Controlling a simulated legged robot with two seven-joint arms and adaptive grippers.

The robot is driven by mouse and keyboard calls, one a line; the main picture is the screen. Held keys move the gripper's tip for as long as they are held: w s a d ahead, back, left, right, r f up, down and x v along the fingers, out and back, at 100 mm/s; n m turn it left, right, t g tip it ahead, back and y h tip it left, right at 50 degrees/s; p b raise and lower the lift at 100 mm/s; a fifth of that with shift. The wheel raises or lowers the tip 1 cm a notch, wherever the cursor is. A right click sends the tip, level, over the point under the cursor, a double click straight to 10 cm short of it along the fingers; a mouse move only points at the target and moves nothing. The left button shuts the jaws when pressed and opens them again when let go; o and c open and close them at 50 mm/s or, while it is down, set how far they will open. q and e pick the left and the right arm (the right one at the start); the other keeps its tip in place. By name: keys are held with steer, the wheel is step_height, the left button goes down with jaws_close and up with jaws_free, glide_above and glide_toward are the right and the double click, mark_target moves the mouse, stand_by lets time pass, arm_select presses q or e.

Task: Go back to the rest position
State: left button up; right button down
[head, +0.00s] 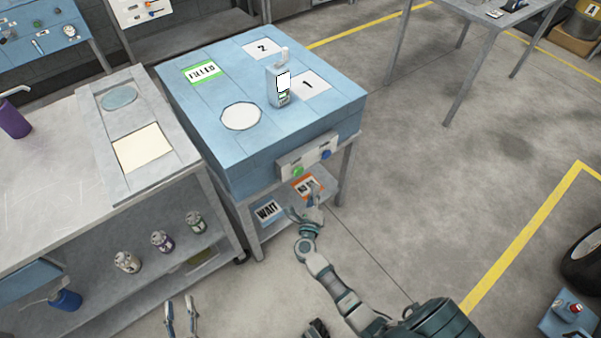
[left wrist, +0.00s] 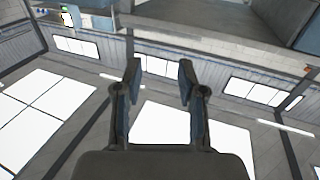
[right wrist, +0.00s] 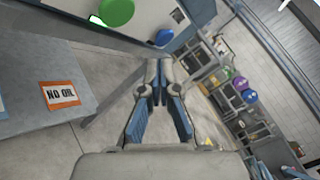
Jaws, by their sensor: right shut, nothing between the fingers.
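My right gripper (head: 309,198) is in front of the blue table's lower edge, below the button panel (head: 308,158). In the right wrist view its fingertips (right wrist: 157,84) meet with nothing between them. My left gripper (head: 181,306) is low at the bottom of the head view, in front of the grey bench. In the left wrist view its two fingers (left wrist: 160,78) stand apart and empty, with ceiling lights behind them. Neither gripper holds anything.
The blue table (head: 205,115) carries a pale dispenser (head: 279,90) beside the 1 card. The panel has a green button (right wrist: 115,12) and a blue button (right wrist: 164,37). A grey bench (head: 60,160) with cans on its shelf stands left.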

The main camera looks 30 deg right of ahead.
stand_by(0.4)
